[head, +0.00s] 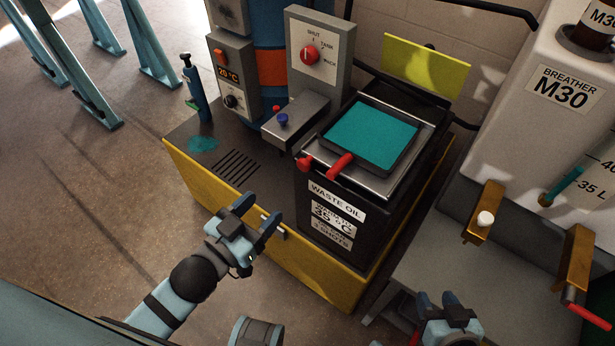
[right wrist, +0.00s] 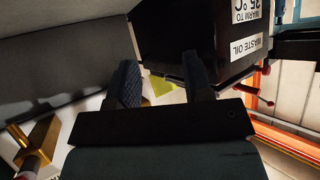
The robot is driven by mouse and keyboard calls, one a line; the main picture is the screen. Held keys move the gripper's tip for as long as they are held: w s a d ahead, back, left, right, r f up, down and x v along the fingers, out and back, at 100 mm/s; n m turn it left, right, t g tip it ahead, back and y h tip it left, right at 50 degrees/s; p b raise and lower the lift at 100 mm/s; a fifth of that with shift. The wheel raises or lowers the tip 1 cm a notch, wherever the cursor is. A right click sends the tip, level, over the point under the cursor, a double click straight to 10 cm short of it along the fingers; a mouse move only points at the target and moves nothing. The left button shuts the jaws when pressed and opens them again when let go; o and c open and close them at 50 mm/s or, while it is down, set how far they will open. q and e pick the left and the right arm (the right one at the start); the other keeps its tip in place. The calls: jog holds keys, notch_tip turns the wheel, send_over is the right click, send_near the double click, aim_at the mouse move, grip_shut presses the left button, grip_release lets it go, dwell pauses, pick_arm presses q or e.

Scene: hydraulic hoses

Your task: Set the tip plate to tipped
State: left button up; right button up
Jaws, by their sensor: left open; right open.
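A shallow dark tray with teal liquid (head: 370,137) sits level on a metal top plate (head: 313,150) over the black waste oil box (head: 307,212). I take this tray or plate to be the tip plate; no label confirms it. A red handle (head: 341,166) sticks out at its front edge, with a red knob (head: 304,163) to the left. My left gripper (head: 257,214) is open and empty, in front of and left of the box. My right gripper (head: 437,299) is open and empty, low and right of the box; its fingers also show in the right wrist view (right wrist: 163,75).
A control box with a red selector knob (head: 310,53) stands behind the tray. A yellow-green panel (head: 425,67) is at the back. Brass brackets (head: 484,212) and a white M30 tank (head: 545,110) are at right.

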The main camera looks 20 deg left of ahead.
aim_at(302, 167)
pick_arm(q)
jog(key=b+x, duration=0.1)
jog(key=x, duration=1.1)
jog(key=shift+w+d, duration=0.1)
jog(key=shift+w, duration=0.3)
jog(key=shift+w+d, duration=0.15)
jog(key=shift+w, duration=0.3)
pick_arm(e)
jog(key=shift+w+a, duration=0.1)
jog(key=shift+a, duration=0.1)
